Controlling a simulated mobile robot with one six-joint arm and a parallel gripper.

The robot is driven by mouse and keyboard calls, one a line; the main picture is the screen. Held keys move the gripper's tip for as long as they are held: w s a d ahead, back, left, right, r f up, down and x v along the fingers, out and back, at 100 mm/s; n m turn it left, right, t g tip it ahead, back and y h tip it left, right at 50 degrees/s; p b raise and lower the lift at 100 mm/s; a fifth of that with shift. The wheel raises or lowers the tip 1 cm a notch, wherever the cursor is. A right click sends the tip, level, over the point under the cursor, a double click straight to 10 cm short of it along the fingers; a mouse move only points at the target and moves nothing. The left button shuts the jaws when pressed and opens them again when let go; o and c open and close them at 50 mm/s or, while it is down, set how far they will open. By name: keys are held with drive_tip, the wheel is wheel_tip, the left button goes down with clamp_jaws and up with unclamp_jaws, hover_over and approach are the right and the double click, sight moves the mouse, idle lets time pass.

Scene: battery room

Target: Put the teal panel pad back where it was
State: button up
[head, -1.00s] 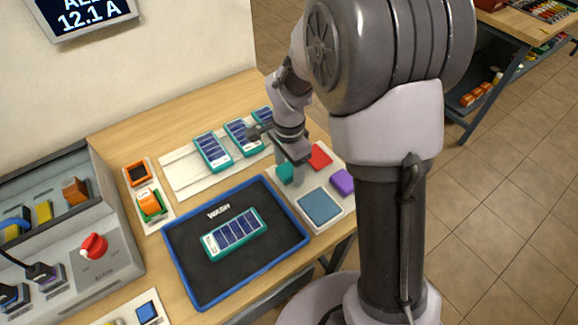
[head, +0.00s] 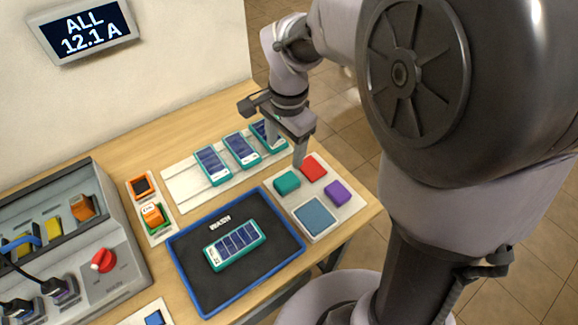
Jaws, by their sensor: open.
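The teal pad (head: 287,182) lies at the upper left of a white board (head: 338,222) at the right end of the bench. It sits left of a red pad (head: 314,168), above a large blue-grey pad (head: 315,214), with a purple pad (head: 338,192) to the right. My gripper (head: 288,150) is open and points down just above and behind the teal pad, apart from it. One finger shows clearly; the other is hard to make out against the panel behind. The teal pad is in full view, and nothing is between the fingers.
A black mat (head: 190,262) with a blue rim holds a teal-framed panel (head: 234,245). Several similar panels (head: 212,165) stand on a white rack behind, the rightmost partly covered by my gripper. A grey console (head: 128,262) with a red knob (head: 103,260) is at the left.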

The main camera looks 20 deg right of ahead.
drive_tip(key=s+a+r+n+t+y, duration=0.1)
drive_tip(key=s+r+n, duration=0.3)
drive_tip(key=s, duration=0.4)
drive_tip(key=s+a+r+n+t, duration=0.2)
drive_tip(key=s+r+n+t, duration=0.2)
drive_tip(key=s, duration=0.5)
drive_tip(key=shift+a+r+n+y, duration=0.15)
drive_tip(key=shift+r+n+y, duration=0.15)
drive_tip(key=shift+r+y, duration=0.15)
